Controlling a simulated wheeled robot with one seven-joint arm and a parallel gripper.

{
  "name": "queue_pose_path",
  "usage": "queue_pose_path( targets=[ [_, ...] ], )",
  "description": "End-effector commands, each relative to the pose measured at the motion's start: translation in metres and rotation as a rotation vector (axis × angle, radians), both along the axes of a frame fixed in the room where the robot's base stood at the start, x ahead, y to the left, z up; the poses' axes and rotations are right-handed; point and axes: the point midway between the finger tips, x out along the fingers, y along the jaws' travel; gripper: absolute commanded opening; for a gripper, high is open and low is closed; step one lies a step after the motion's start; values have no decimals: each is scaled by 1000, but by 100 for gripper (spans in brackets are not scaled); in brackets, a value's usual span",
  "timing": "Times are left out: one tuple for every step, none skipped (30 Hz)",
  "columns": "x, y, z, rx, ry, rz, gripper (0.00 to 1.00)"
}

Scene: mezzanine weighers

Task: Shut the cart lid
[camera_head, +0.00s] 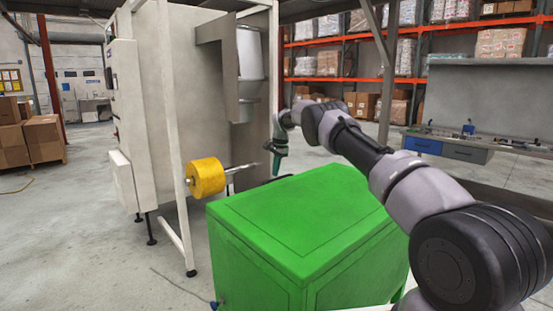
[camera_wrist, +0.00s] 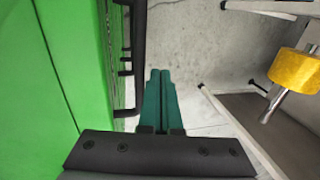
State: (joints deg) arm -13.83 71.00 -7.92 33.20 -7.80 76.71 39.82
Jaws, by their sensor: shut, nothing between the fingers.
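The green cart (camera_head: 300,240) stands in front of me in the head view. Its lid (camera_head: 305,215) lies flat across the top, and I see no gap under it from here. In the wrist view the cart's green surface (camera_wrist: 50,80) fills the left side, with a black bar (camera_wrist: 138,60) along its edge. My gripper (camera_head: 278,168) points down by the cart's far edge. Its teal fingers, also seen in the wrist view (camera_wrist: 160,75), are shut together with nothing between them. They are beside the black bar; I cannot tell whether they touch the cart.
A pale machine frame (camera_head: 160,110) with a yellow roll (camera_head: 206,177) on a metal rod stands close to the cart's left. A workbench (camera_head: 450,148) with blue and grey drawers is at the right. Cartons (camera_head: 43,138) stand far left.

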Motion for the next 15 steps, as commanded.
queue_pose_path(
  targets=[
    [0,0,-5,0,0,0,0],
    [0,0,-7,0,0,0,0],
    [1,1,-10,-1,1,0,0],
    [1,1,-12,0,0,0,0],
    [1,1,-13,0,0,0,0],
    [1,1,-14,0,0,1,0],
    [1,1,-14,0,0,1,0],
    [1,1,-14,-1,-1,1,0],
    [1,1,-14,-1,-1,1,0],
    [1,1,-14,-1,-1,1,0],
    [1,1,-14,-1,-1,1,0],
    [1,1,-14,0,0,1,0],
    [1,1,-14,0,0,1,0],
    [1,1,-14,0,0,1,0],
    [1,1,-14,0,0,1,0]
  ],
)
